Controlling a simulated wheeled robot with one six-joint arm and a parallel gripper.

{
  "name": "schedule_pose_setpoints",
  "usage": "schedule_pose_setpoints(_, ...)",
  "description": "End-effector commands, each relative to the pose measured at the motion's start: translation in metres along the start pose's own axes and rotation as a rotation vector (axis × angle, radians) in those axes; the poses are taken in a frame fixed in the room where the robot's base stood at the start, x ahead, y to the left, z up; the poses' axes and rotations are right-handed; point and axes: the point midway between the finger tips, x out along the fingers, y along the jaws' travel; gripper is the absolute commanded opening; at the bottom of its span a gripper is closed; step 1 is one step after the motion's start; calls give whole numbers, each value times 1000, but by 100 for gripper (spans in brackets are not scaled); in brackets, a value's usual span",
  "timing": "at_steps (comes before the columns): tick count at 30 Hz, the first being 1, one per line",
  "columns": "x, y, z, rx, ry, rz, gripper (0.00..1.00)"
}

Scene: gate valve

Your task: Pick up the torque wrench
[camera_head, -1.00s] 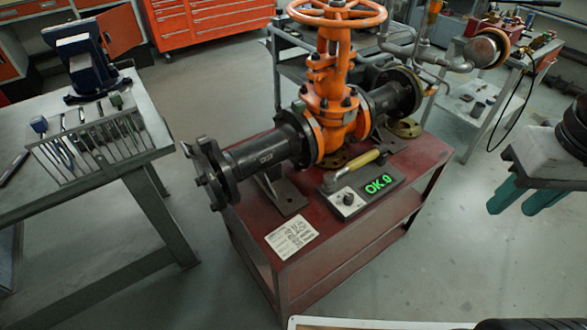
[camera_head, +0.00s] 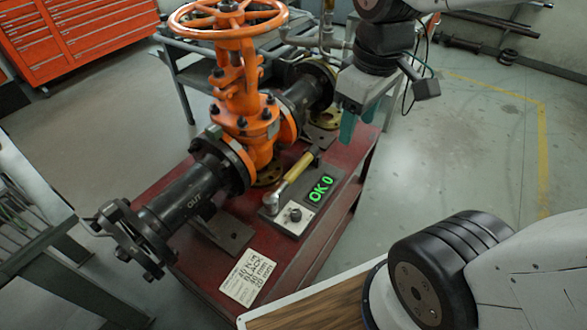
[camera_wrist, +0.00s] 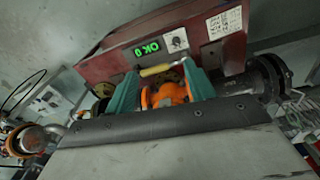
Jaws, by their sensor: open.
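The torque wrench (camera_head: 297,169) has a yellow handle and a metal head. It lies along the edge of a grey tester with a green "OK 0" display (camera_head: 319,189) on the red cart. Its handle also shows in the wrist view (camera_wrist: 155,70), seen between the fingers. My gripper (camera_head: 357,124) has teal fingers and is open and empty. In the head view it hangs to the right of the wrench handle's far end, apart from it. Both fingers (camera_wrist: 162,76) show in the wrist view, with the wrench beyond them.
The orange gate valve (camera_head: 243,110) with its handwheel stands on the red cart (camera_head: 290,262) close behind the wrench. A black flanged pipe (camera_head: 185,195) runs left from it. A paper label (camera_head: 249,278) lies at the cart's front. Floor to the right is clear.

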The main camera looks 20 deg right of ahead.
Motion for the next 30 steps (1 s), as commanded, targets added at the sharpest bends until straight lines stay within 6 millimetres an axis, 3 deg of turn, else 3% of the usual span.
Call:
schedule_pose_setpoints(6,56,19,-64,-483,-26,-25,54)
schedule_pose_setpoints(11,107,30,-103,-832,-34,-44,54)
schedule_pose_setpoints(15,160,38,-129,-1131,-37,-65,54)
schedule_pose_setpoints(22,235,42,-154,-1526,-31,-91,54)
schedule_pose_setpoints(30,273,42,-160,-1700,-26,-101,54)
